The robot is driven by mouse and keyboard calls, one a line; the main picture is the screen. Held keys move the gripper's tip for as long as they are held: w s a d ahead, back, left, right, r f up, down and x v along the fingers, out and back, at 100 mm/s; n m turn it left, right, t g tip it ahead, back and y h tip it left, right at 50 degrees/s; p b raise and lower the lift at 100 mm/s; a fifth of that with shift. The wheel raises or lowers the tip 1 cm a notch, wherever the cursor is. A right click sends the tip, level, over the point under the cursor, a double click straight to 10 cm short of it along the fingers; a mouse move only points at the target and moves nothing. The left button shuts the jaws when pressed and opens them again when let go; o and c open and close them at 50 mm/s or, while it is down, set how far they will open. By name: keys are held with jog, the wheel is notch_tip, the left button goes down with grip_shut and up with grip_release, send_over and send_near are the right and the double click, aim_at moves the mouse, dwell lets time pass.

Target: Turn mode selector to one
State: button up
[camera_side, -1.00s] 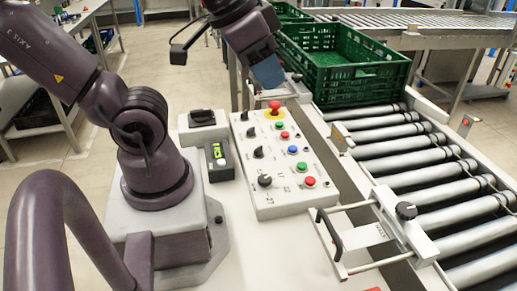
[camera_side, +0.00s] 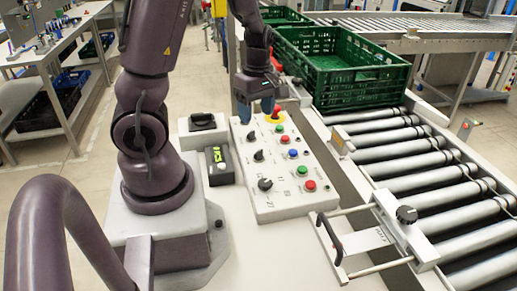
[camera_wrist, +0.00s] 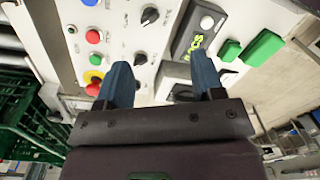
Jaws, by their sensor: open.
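The white control panel (camera_side: 283,207) holds a row of black rotary knobs along its left side: a far knob (camera_side: 250,136), a middle knob (camera_side: 258,155) and a larger near knob (camera_side: 265,184). I cannot read which is the mode selector. My gripper (camera_side: 256,110) points down over the panel's far end, beyond the far knob, near the red emergency stop (camera_side: 276,113). Its blue fingers are apart with nothing between them. In the wrist view a knob (camera_wrist: 140,58) shows between the fingertips of my gripper (camera_wrist: 159,60), and another knob (camera_wrist: 150,15) lies beyond.
Coloured push buttons, such as a blue button (camera_side: 293,153), run beside the knobs. A device with a yellow-green display (camera_side: 217,154) and a black-topped box (camera_side: 203,121) stand left of the panel. Green crates (camera_side: 350,75) and the roller conveyor (camera_side: 400,155) are right.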

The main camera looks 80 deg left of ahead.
aim_at(259, 151)
jog(key=f+n, duration=0.1)
jog(key=f, duration=0.3)
jog(key=f+n, duration=0.1)
jog(key=f, duration=0.3)
jog(key=a+f+n, duration=0.1)
jog(key=f, duration=0.3)
jog(key=shift+w+f+n+t, duration=0.3)
jog(key=shift+w+f+n, duration=0.05)
jog(key=shift+n, duration=0.05)
jog(key=c, duration=0.9)
